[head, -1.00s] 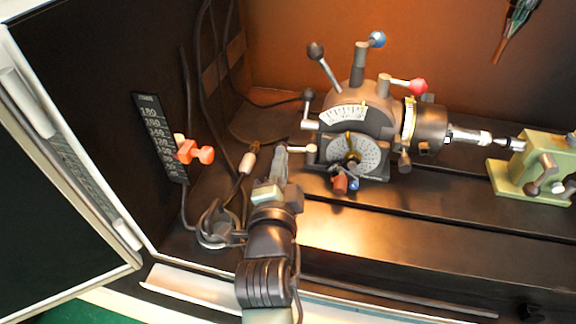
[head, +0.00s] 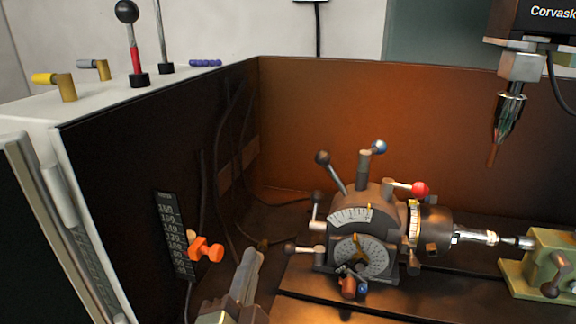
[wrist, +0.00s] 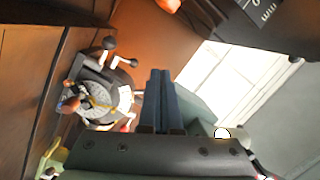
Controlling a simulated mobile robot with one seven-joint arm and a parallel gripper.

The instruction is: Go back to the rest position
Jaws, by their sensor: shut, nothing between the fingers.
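My gripper (head: 249,272) shows at the bottom of the head view, its fingers together and pointing up. It is left of the indexing chuck (head: 372,215) and apart from it in the picture. In the wrist view the two dark fingers (wrist: 159,97) lie side by side with nothing between them. The indexing chuck (wrist: 103,92) is left of the fingers there, with its dial face and ball-ended levers showing. Most of my arm is below the edge of the head view.
A dark side wall with a numbered scale (head: 177,235) and an orange clamp knob (head: 207,249) stands left of my gripper. A green tailstock (head: 540,262) is at the right, and a tool spindle (head: 509,110) hangs above. Levers (head: 127,12) stand on the cabinet top.

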